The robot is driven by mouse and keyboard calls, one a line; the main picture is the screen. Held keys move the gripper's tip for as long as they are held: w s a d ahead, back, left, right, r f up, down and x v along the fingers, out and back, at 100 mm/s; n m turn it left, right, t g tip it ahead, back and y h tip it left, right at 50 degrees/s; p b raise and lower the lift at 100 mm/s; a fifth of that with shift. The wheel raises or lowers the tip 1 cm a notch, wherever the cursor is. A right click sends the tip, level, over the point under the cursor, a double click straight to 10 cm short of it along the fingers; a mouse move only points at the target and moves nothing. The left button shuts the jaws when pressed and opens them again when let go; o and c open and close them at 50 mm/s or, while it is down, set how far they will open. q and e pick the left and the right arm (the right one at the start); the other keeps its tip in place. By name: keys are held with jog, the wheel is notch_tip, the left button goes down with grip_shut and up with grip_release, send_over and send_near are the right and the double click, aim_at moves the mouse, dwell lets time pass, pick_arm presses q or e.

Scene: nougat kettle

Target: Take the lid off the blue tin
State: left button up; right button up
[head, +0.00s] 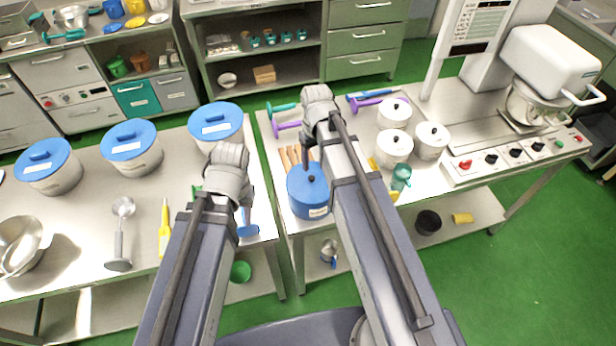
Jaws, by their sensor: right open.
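The blue tin (308,196) stands upright on the right-hand steel table, near its left front corner. Its blue lid (299,178) is on top, with a small dark knob. My right forearm passes close along the tin's right side in the picture and hides part of it.
White tubs with blue lids (130,142) stand on the left table beside a ladle (120,232) and a yellow tool (164,228). White lidded pots (394,148), a teal cup (401,177) and purple and teal tools share the right table. A narrow gap separates the tables.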

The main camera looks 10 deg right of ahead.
aim_at(312, 178)
jog(key=shift+f+b, duration=0.65)
jog(key=shift+f, duration=0.15)
jog(key=shift+a+f+b, duration=0.1)
jog(key=shift+f+b, duration=0.45)
jog(key=shift+f, duration=0.05)
jog(key=shift+r, duration=0.1)
jog(key=f+b, duration=0.5)
jog(key=shift+w+a+f, duration=0.15)
jog(key=shift+w+a, duration=0.05)
jog(key=shift+w, duration=0.1)
jog(key=shift+c, duration=0.2)
grip_shut()
